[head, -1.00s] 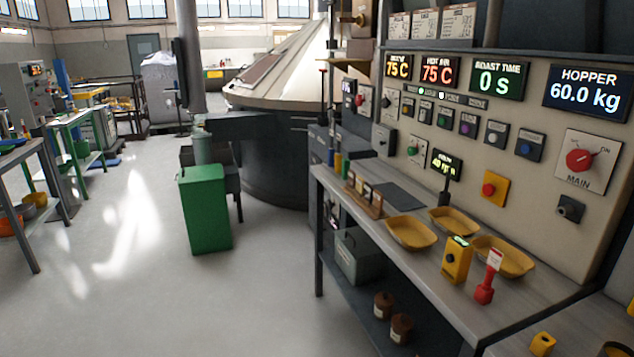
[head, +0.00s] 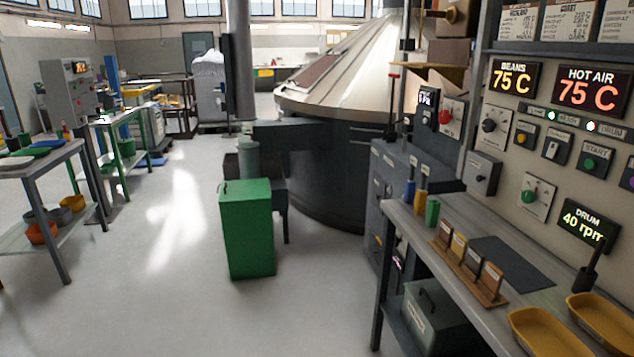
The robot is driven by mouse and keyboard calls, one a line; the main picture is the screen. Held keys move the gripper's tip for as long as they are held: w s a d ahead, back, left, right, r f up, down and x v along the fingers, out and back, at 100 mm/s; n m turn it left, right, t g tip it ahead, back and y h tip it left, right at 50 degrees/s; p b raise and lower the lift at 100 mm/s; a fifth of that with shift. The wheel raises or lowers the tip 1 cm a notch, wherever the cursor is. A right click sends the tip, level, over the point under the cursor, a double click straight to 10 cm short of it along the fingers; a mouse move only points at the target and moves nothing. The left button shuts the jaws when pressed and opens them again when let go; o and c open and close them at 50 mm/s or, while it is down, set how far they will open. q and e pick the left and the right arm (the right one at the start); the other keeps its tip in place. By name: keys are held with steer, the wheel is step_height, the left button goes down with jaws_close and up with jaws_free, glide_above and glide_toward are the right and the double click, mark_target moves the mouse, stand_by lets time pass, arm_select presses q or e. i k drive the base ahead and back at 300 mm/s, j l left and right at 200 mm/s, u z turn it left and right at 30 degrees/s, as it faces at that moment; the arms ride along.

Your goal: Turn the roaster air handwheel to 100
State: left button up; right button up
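Neither of my grippers is in the head view. I cannot pick out a handwheel marked as roaster air. The roaster control panel (head: 520,90) stands at the right, with a "HOT AIR 75 C" display (head: 592,90) and a "BEANS 75 C" display (head: 515,77). A red knob on a white plate (head: 452,117) and a black dial (head: 489,125) sit at the panel's left part. A small display (head: 428,97) beside the red knob is too small to read. The large conical metal hood (head: 340,75) of a machine stands behind, partly hidden by the panel side.
A grey bench (head: 462,222) with yellow trays (head: 548,333) runs along the panel at right. A green bin (head: 248,230) stands in the middle, before the dark round machine body (head: 320,185). Tables (head: 40,170) stand at left. The floor (head: 150,290) between is clear.

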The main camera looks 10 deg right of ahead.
mark_target(445, 117)
steer(key=i, duration=1.45)
